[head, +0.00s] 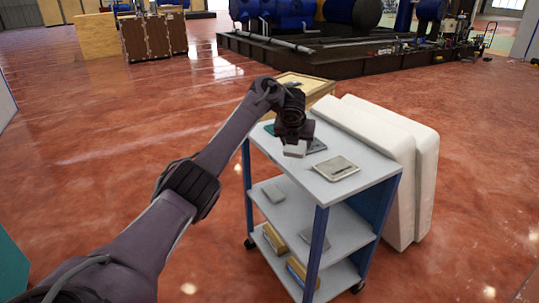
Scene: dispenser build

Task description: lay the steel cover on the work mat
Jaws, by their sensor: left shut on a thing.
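My left gripper (295,142) is above the top of a blue-framed cart, pointing down. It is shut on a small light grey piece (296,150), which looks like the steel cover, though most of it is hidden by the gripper. A flat teal patch (269,129), perhaps the work mat, shows behind the gripper on the cart top; the gripper hides part of it. A dark grey flat thing (318,145) lies just right of the gripper. A pale metal plate-like part (336,167) lies nearer the cart's front right. My right gripper is not in view.
The cart top (363,166) has bare room around the metal part. Lower shelves hold a grey flat piece (273,193) and yellowish boxes (301,271). White padded slabs (425,185) stand against the cart's right side. A wooden crate (305,87) stands behind it.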

